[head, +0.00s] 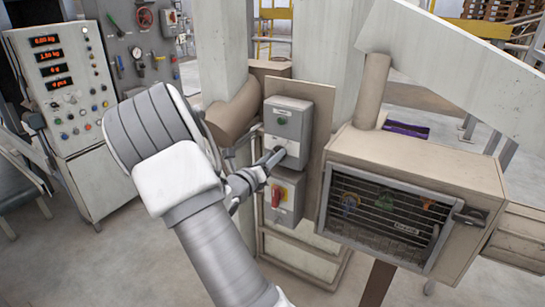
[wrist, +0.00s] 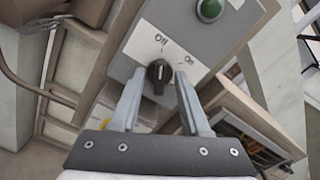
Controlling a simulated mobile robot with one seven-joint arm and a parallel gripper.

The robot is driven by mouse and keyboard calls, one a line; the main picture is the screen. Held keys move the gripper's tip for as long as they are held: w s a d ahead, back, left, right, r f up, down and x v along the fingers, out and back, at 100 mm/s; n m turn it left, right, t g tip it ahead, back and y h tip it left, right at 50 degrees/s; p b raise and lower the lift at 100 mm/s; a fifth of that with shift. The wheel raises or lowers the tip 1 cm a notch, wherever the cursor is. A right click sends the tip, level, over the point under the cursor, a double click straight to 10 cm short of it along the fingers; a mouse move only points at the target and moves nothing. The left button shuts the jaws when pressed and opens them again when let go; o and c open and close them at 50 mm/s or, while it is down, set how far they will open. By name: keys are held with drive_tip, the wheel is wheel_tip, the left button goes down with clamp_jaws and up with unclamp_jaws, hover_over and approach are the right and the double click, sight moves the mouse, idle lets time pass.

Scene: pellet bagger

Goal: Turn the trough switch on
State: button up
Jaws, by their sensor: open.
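The switch is a black rotary knob (wrist: 158,76) on a grey box (wrist: 205,45), with "Off" and "On" printed beside it. Its white mark points up in the wrist view, roughly toward "Off". My gripper (wrist: 160,73) is open, with one finger on each side of the knob; I cannot tell whether either finger touches it. A green button (wrist: 209,9) sits above the knob on the same box.
A lower grey box with a red and yellow switch (head: 277,196) hangs just below my gripper. A beige cabinet with a barred front (head: 395,212) stands close at right. A control console with red displays (head: 75,105) is at left. Open floor lies between.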

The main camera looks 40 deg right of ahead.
drive_tip(key=shift+c, duration=0.3)
clamp_jaws()
drive_tip(key=shift+b, duration=0.3)
drive_tip(key=shift+s+d+m+b, duration=0.1)
drive_tip(key=shift+s+m+b, duration=0.05)
drive_tip(key=shift+m+b, duration=3.45)
drive_tip(key=shift+s+m+b, duration=0.1)
drive_tip(key=shift+m+b, duration=2.3)
drive_tip(key=shift+b, duration=2.25)
